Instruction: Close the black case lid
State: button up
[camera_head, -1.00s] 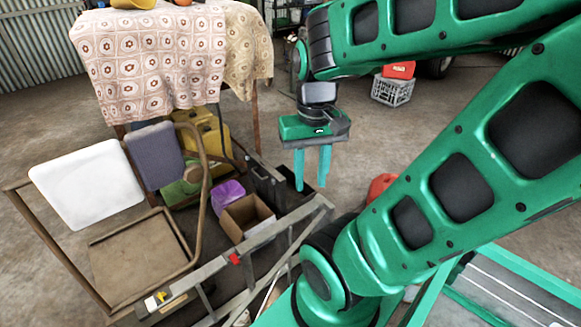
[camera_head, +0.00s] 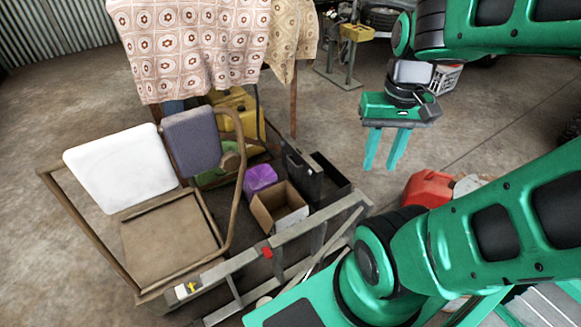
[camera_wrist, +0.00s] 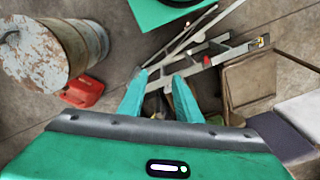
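The black case (camera_head: 302,176) is on the floor beside a cardboard box, behind the ladder. One dark panel of it stands upright, with a low dark open part to its right. It looks open. My gripper (camera_head: 384,167) hangs with its teal fingers down, to the right of the case in the head view and apart from it. The fingers are spread with nothing between them. They also show in the wrist view (camera_wrist: 160,80), where I cannot make out the case.
A metal ladder (camera_head: 235,268) lies in front of the case. The open cardboard box (camera_head: 291,223), a purple item (camera_head: 260,178) and a chair (camera_head: 165,245) are to its left. A red can (camera_head: 430,189) is to the right. The cloth-covered table (camera_head: 190,50) stands behind.

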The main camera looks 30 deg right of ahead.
jog(key=w+d+f+n+h, duration=0.1)
jog(key=w+d+f, duration=0.1)
jog(key=w+d, duration=0.55)
jog(key=n+t+h, duration=0.4)
jog(key=n+t, duration=0.6)
send_over(297, 168)
jog(key=s+d, duration=0.2)
notch_tip(297, 168, down, 35)
jog(key=s+a+f+n+t, duration=0.2)
jog(key=a+f, duration=0.1)
jog(key=f, duration=0.6)
jog(key=s+a+f+n+t, duration=0.1)
jog(key=s+a+f+t, duration=0.15)
jog(key=f, duration=0.55)
jog(key=x, duration=1)
jog(key=shift+w+a+f, duration=0.1)
jog(key=shift+w+a, duration=0.05)
jog(key=shift+w, duration=0.15)
